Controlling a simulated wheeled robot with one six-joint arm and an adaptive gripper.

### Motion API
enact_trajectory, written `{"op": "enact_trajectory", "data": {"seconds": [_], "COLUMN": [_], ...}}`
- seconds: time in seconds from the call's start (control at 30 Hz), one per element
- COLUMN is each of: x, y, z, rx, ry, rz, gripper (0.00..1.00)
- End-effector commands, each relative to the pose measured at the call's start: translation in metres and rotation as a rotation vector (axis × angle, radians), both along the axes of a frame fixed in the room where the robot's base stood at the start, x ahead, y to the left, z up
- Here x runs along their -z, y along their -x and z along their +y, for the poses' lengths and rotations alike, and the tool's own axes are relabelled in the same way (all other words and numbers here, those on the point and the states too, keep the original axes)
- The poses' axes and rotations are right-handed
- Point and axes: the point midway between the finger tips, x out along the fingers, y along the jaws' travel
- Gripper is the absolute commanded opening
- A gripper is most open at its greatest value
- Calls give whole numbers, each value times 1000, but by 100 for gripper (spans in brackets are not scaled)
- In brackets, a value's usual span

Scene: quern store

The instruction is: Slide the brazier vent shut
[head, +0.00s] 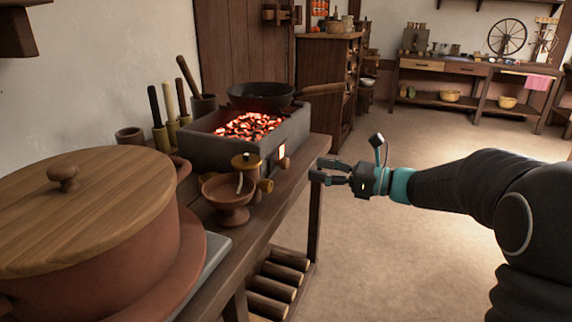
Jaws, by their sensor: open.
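The brazier (215,153) is a grey box of glowing coals on the bench. My gripper (318,170) is open and empty, pointing left. In the picture it is a little right of the vent, apart from it, past the bench edge.
A black pan (262,96) rests over the brazier's back, its handle reaching right. A clay bowl (228,194) and small wooden-lidded pot (246,165) stand in front. A large lidded vessel (100,225) fills the left. Logs (272,288) lie below. The floor at right is clear.

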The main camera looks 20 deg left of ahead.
Motion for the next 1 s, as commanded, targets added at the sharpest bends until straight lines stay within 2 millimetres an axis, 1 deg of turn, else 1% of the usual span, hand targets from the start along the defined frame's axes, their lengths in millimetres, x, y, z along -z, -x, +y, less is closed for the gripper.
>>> {"op": "enact_trajectory", "data": {"seconds": [0.03, 0.3, 0.5, 0.7, 0.93, 0.97, 1.0], "x": [1, 1, 1, 0, 0, 0, 0], "y": [1, -3, -6, -6, -7, -7, -7], "z": [11, 60, 84, 93, 93, 93, 93], "rx": [-5, -3, -2, -1, 0, 0, 0], "ry": [0, 1, 2, 1, 1, 1, 1], "rz": [0, 0, 0, -1, -1, -1, -1], "gripper": [54, 54, 54, 54, 54, 52, 42]}}
